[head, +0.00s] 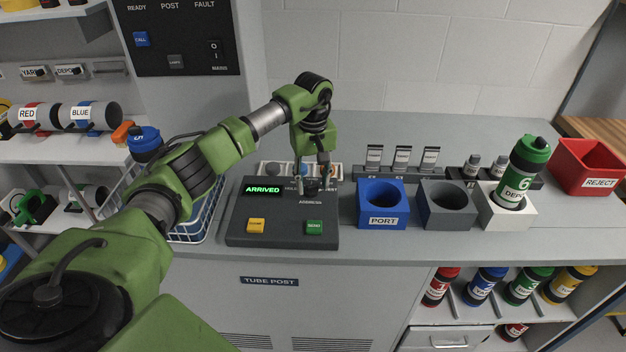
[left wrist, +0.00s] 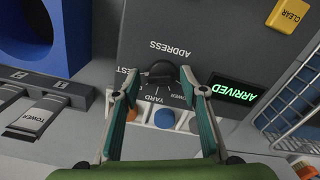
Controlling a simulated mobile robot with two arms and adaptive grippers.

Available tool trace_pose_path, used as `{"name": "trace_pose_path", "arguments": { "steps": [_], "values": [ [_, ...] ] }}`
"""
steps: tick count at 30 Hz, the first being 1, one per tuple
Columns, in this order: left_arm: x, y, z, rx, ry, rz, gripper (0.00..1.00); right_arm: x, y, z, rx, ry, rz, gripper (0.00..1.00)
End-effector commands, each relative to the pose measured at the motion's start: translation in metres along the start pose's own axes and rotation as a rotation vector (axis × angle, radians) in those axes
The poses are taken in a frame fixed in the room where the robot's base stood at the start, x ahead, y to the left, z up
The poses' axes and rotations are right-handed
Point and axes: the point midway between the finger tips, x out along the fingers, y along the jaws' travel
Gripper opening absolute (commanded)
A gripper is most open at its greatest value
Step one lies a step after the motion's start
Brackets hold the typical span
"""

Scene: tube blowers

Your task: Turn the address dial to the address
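The address dial (left wrist: 160,73) is a dark round knob on the grey console (head: 238,222), above the word ADDRESS in the head view. Labels around it include YARD, TOWER and one ending in EST; I cannot tell where its pointer stands. My left gripper (left wrist: 158,80) is open, with one finger on each side of the dial; contact is unclear. In the head view the left gripper (head: 322,176) comes down at the dial and partly hides it. The display (head: 263,190) reads ARRIVED. My right gripper is not in view.
The console has a yellow button (head: 256,226) and a green button (head: 314,228). To its right stand a blue PORT holder (head: 383,221), a grey holder (head: 446,221), a white holder (head: 507,219) with a green canister (head: 526,165), and a red REJECT bin (head: 598,180).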

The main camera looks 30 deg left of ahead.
Motion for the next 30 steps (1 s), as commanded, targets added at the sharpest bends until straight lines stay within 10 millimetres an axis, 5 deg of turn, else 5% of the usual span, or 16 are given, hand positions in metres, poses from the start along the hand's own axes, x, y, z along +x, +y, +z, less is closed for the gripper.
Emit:
{"name": "trace_pose_path", "arguments": {
  "steps": [4,9,20,30],
  "values": [
    [-0.0001,0.0002,0.0000,0.000,0.000,0.000,0.39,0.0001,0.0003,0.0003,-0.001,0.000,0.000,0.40],
    [-0.0003,0.0002,0.0000,0.000,0.000,0.000,0.01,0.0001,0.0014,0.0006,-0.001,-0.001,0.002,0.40],
    [-0.0006,0.0003,-0.0003,-0.032,0.000,0.001,0.01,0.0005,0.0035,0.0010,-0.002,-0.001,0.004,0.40],
    [-0.0008,0.0009,-0.0019,-0.245,0.000,0.001,0.01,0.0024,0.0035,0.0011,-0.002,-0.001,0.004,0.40]
  ]
}}
